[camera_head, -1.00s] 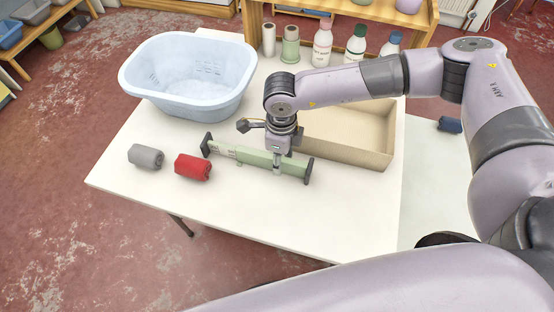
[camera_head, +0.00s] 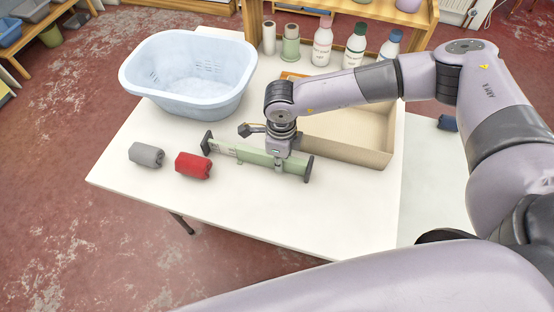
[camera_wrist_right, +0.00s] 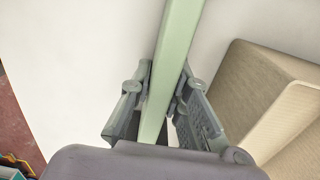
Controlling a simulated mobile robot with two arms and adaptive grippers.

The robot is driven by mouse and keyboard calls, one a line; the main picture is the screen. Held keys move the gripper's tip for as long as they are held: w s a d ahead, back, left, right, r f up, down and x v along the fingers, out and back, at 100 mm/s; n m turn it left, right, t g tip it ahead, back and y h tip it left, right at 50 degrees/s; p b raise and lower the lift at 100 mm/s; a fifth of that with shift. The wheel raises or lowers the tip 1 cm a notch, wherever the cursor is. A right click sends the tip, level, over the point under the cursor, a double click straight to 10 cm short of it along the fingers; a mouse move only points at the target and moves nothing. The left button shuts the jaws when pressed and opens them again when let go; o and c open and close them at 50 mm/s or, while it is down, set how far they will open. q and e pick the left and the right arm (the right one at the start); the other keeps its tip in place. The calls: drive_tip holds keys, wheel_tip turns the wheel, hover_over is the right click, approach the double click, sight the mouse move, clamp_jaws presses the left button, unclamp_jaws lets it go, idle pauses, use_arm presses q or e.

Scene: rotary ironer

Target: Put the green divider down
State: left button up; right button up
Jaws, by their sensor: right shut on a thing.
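The green divider (camera_head: 235,152) is a long pale green bar with dark end pieces. It lies level at the table's middle, in front of the beige box; I cannot tell whether it touches the table top. My right gripper (camera_head: 277,166) comes down on it from above and is shut on it, right of its middle. In the right wrist view the green divider (camera_wrist_right: 178,60) runs between the two fingers of my right gripper (camera_wrist_right: 162,105). My left gripper is not in view.
The white table (camera_head: 240,218) holds a grey roll (camera_head: 146,155) and a red roll (camera_head: 193,165) left of the divider. A blue basin (camera_head: 188,75) and several bottles stand behind. The open box (camera_head: 345,148) is close behind the divider. The table's front is clear.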

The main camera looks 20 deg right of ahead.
clamp_jaws()
wheel_tip(320, 180, up, 20)
drive_tip(key=b, duration=0.2)
drive_tip(key=s+d+f+n, duration=0.2)
drive_tip(key=s+n, duration=0.2)
drive_tip(key=n, duration=0.8)
drive_tip(key=s+d+f+n+p, duration=0.1)
drive_tip(key=s+d+f+n, duration=0.1)
drive_tip(key=n, duration=1)
drive_tip(key=shift+s+d+f+n, duration=0.4)
drive_tip(key=shift+s+d, duration=0.2)
drive_tip(key=shift+s, duration=0.35)
drive_tip(key=shift+r, duration=0.1)
